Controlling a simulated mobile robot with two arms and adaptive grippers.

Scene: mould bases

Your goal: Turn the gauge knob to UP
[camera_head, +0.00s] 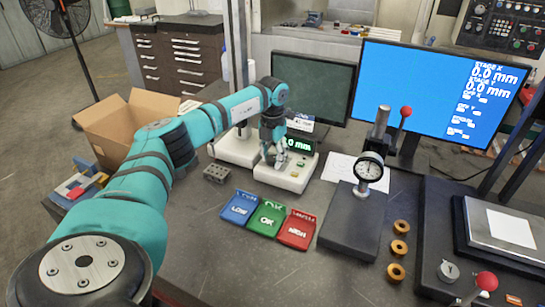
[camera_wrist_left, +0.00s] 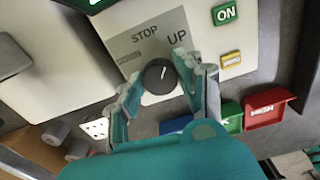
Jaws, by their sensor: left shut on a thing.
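The black gauge knob (camera_wrist_left: 159,76) sits on a grey plate marked STOP and UP (camera_wrist_left: 178,38) in the left wrist view. Its white pointer line tilts slightly right of the STOP label, toward the UP side. My left gripper (camera_wrist_left: 158,72) is shut on the knob, one finger on either side. In the head view my left gripper (camera_head: 278,160) reaches down onto the white gauge base (camera_head: 290,178), below a display reading 0.0 mm (camera_head: 297,145); the knob is hidden there. My right gripper is not in view.
Blue LOW (camera_head: 239,207), green OK (camera_head: 267,218) and red HIGH (camera_head: 297,229) trays lie in front of the gauge. A dial indicator stand (camera_head: 352,220) and several brass rings (camera_head: 400,248) are right. A green ON button (camera_wrist_left: 226,14) and a yellow button (camera_wrist_left: 231,60) sit near the knob.

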